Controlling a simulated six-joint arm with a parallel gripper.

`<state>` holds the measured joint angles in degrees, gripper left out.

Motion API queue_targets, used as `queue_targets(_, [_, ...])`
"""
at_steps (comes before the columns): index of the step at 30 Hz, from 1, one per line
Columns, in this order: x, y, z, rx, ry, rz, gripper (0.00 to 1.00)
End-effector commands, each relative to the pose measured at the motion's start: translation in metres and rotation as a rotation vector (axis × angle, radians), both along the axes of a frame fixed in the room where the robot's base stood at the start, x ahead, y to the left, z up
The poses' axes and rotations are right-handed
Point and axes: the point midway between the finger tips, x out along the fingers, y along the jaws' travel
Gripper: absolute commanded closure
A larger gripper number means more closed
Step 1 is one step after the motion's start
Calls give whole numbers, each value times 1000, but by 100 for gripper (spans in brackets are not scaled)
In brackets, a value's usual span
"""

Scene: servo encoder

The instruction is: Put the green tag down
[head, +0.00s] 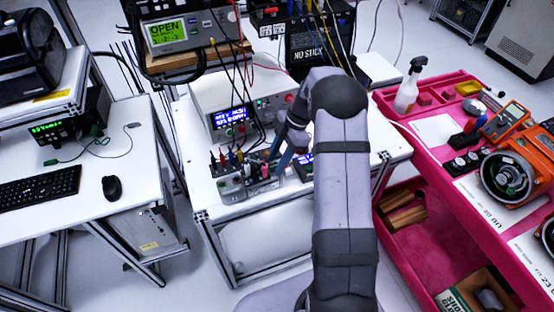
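I cannot make out a green tag in the head view. My arm rises through the middle of the picture and bends over the white bench (270,212). My gripper (277,158) points down at the bench, just beside the right end of a grey terminal box (232,186) with several coloured plugs. The gripper is small, dark and partly hidden by my arm, so I cannot tell whether it is open, shut or holding something. A small unit with a blue display (304,167) shows partly behind my arm.
A white instrument with a blue display (230,118) stands behind the terminal box, with cables hanging around it. A pink cart (421,172) at the right carries a spray bottle (408,88), an orange meter (507,120) and an orange motor housing (515,172). The bench front is bare.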

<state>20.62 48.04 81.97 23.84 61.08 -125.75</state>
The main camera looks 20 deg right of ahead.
Motion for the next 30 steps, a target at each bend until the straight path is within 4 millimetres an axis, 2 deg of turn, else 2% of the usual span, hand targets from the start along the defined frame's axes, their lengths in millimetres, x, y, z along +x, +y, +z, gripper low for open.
queue_targets(8, [1,-2,6,-1,-2,0,62])
queue_targets(11, [1,-7,15,-1,-4,0,62])
queue_targets(24, [2,-36,85,-2,-4,-2,62])
queue_targets(30, [2,-44,106,-1,-2,0,62])
